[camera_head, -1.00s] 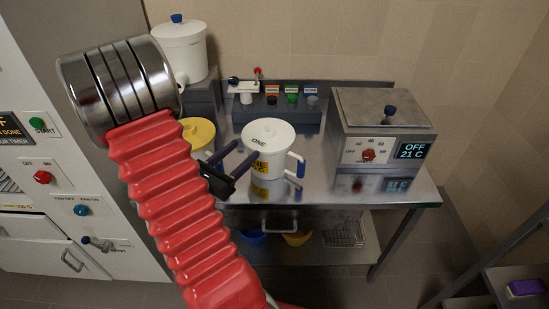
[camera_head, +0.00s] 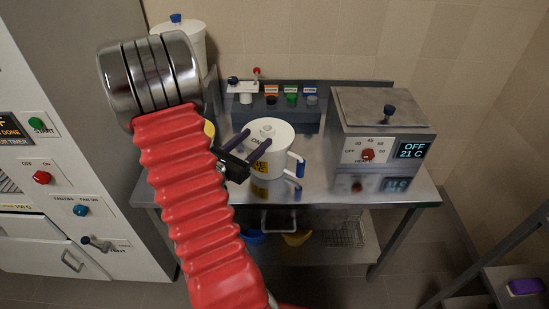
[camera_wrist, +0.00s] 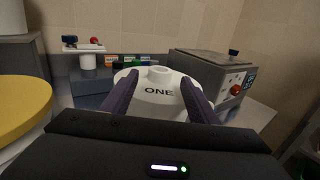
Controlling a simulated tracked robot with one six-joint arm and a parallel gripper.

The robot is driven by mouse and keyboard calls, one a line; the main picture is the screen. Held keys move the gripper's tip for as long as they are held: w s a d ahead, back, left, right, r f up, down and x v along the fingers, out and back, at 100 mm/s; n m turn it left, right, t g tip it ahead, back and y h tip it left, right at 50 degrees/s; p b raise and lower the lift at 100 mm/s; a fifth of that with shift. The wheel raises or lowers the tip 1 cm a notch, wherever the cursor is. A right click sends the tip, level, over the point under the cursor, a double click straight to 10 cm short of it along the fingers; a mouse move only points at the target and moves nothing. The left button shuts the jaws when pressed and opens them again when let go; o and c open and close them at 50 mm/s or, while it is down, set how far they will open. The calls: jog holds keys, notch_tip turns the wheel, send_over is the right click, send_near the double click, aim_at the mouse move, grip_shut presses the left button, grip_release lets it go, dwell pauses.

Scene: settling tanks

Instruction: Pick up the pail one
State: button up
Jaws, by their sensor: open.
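The white pail marked ONE (camera_head: 272,160) stands upright on the steel table, with a yellow label on its front and a blue-gripped handle on its right side. In the wrist view its lid (camera_wrist: 158,88) with the word ONE lies between and beyond my fingers. My gripper (camera_head: 241,142) is open, its two dark purple fingers pointing at the pail from the left. In the wrist view the fingers (camera_wrist: 160,96) lie on either side of the lid. I cannot tell whether they touch the pail.
A yellow-lidded pail (camera_wrist: 22,112) stands close on the left, mostly hidden by my arm in the head view. A heater box (camera_head: 383,128) stands to the right. A rack with coloured pieces (camera_head: 290,115) is behind. A white dispenser (camera_head: 190,38) is at the back left.

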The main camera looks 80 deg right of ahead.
aim_at(263, 133)
jog(key=shift+x, duration=1.1)
jog(key=shift+x, duration=2.6)
jog(key=shift+f, duration=0.1)
jog(key=shift+c, duration=0.6)
grip_shut()
